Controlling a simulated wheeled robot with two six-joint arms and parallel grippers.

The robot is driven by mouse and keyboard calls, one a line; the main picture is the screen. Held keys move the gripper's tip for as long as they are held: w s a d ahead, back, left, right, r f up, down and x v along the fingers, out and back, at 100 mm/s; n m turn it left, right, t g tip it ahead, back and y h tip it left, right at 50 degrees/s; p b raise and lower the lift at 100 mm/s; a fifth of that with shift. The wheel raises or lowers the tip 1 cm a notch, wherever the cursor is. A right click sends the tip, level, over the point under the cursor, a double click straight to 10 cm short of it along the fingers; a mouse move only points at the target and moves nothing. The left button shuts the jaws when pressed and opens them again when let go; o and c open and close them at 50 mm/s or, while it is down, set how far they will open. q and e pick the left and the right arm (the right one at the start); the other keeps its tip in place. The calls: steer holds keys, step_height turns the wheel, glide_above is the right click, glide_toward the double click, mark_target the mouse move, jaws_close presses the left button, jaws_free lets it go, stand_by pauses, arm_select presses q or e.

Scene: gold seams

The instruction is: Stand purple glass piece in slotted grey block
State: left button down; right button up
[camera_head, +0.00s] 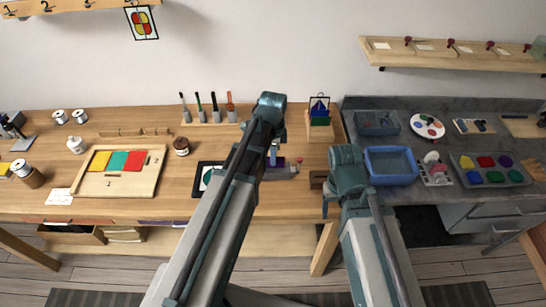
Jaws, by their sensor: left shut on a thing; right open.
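My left gripper (273,156) comes down over the wooden bench and is shut on the purple glass piece (279,162), which shows as a small patch of purple at the fingertips. The slotted grey block (284,173) is on the bench just below and beside it, partly hidden by my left arm. I cannot tell from here whether the piece touches the block or sits in its slot. My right gripper (326,204) is open, near the right front edge of the wooden bench, mostly hidden by its own arm.
A black-framed picture (206,178) lies left of my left arm. A wooden tray (147,188) with coloured panes is further left. A brush rack (208,123) and a boat panel on a stand (319,118) are behind. A blue bin (391,181) is on the grey counter at right.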

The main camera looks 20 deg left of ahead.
arm_select(q)
steer(key=shift+f+b, duration=0.45)
steer(key=shift+f, duration=0.15)
steer(key=shift+c, duration=2.4)
jaws_free()
steer(key=shift+r, duration=0.15)
step_height(320, 180, up, 7)
steer(key=p, duration=0.7)
